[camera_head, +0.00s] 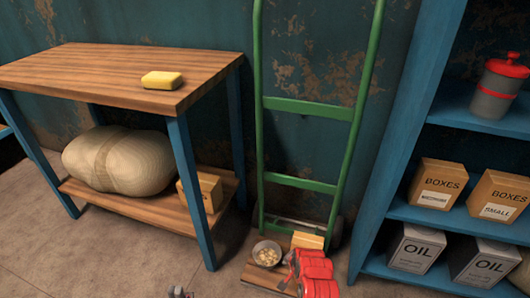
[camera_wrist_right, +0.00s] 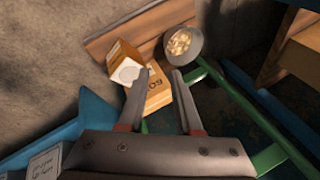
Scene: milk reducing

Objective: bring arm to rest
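My right arm shows as red links at the bottom centre-right of the head view, with its gripper (camera_head: 287,281) low over the wooden board. In the right wrist view this gripper (camera_wrist_right: 160,73) is open, its two fingers apart with nothing clearly held between them. My left gripper (camera_head: 178,292) shows only as a small grey piece at the bottom edge of the head view; its opening cannot be told.
A green hand truck (camera_head: 308,107) stands behind. A wooden table (camera_head: 110,78) is left; a blue shelf (camera_head: 392,170) with boxes is right.

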